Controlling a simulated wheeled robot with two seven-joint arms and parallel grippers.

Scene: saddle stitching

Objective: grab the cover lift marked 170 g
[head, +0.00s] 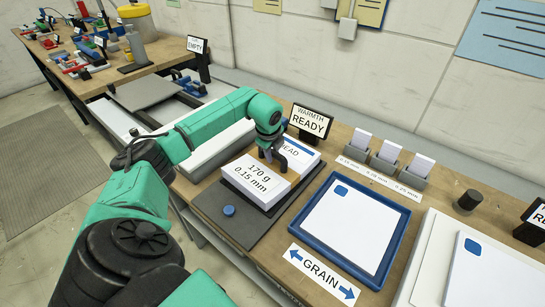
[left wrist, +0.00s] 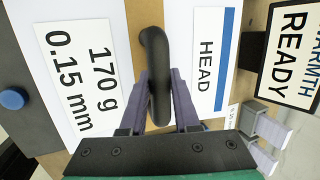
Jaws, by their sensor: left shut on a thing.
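The cover lift marked "170 g 0.15 mm" (head: 258,179) is a white block of sheets with a tan band and a dark arched handle, lying on a dark grey mat (head: 205,200). Its label also shows in the left wrist view (left wrist: 85,75), left of the handle (left wrist: 158,60); a "HEAD" label with a blue stripe is to the right. My left gripper (head: 272,152) is above the lift with its fingers on either side of the handle, shut on it. The lift appears to rest on the mat. My right gripper is out of view.
A blue-rimmed tray (head: 391,238) with a white sheet lies right of the lift, behind a "GRAIN" sign (head: 322,275). A "WARMTH READY" sign (head: 310,122) and several small card holders (head: 385,165) stand at the back. A blue button (head: 229,211) is on the mat's front.

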